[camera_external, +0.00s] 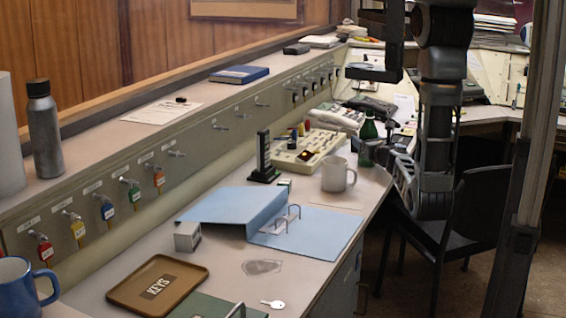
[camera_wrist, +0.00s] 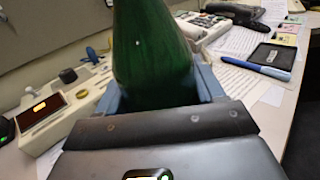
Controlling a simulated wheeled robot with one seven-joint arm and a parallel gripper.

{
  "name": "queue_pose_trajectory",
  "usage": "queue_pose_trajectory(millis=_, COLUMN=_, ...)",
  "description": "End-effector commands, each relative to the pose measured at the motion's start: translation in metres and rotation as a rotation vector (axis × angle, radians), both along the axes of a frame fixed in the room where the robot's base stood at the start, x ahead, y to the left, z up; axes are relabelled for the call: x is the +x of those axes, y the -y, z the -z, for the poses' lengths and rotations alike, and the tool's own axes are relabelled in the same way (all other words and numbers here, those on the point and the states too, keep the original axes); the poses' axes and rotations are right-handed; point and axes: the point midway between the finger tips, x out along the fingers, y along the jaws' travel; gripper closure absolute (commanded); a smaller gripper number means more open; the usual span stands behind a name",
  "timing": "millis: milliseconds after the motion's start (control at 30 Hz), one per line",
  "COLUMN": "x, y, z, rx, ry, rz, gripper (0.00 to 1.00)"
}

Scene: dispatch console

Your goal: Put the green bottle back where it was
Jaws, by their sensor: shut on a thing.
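The green bottle (camera_external: 368,131) stands roughly upright over the far part of the desk, just behind the white mug. In the wrist view the bottle (camera_wrist: 152,55) fills the upper middle, between the two blue-grey fingers of my gripper (camera_wrist: 158,92). My gripper is shut on the bottle. In the external view my gripper (camera_external: 386,153) reaches in from the right of the bottle. The bottle's lower part is partly hidden, and I cannot tell whether its base touches the desk.
The white mug (camera_external: 338,175) is close in front of the bottle. A cream console (camera_external: 308,148) lies to its left and telephones (camera_external: 371,107) behind. A blue binder (camera_external: 318,232) lies open nearer the front. A brown tray (camera_external: 157,284) sits front left. A black chair (camera_external: 470,215) stands at right.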

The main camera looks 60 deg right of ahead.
Motion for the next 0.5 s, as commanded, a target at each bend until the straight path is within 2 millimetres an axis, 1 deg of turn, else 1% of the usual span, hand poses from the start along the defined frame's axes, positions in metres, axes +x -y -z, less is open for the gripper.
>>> queue_pose_trajectory(millis=33, x=0.0001, y=0.0000, z=0.0030, rx=0.000, ry=0.000, rz=0.000, gripper=0.68)
queue_pose_trajectory(millis=67, x=0.0000, y=0.0000, z=0.0029, rx=0.000, ry=0.000, rz=0.000, gripper=0.31)
queue_pose_trajectory(millis=300, x=-0.0001, y=0.0000, z=0.0019, rx=0.000, ry=0.000, rz=0.000, gripper=0.08)
queue_pose_trajectory(millis=333, x=-0.0001, y=0.0000, z=0.0019, rx=0.000, ry=0.000, rz=0.000, gripper=0.07)
queue_pose_trajectory(millis=500, x=-0.0001, y=0.0000, z=0.0018, rx=0.000, ry=0.000, rz=0.000, gripper=0.07)
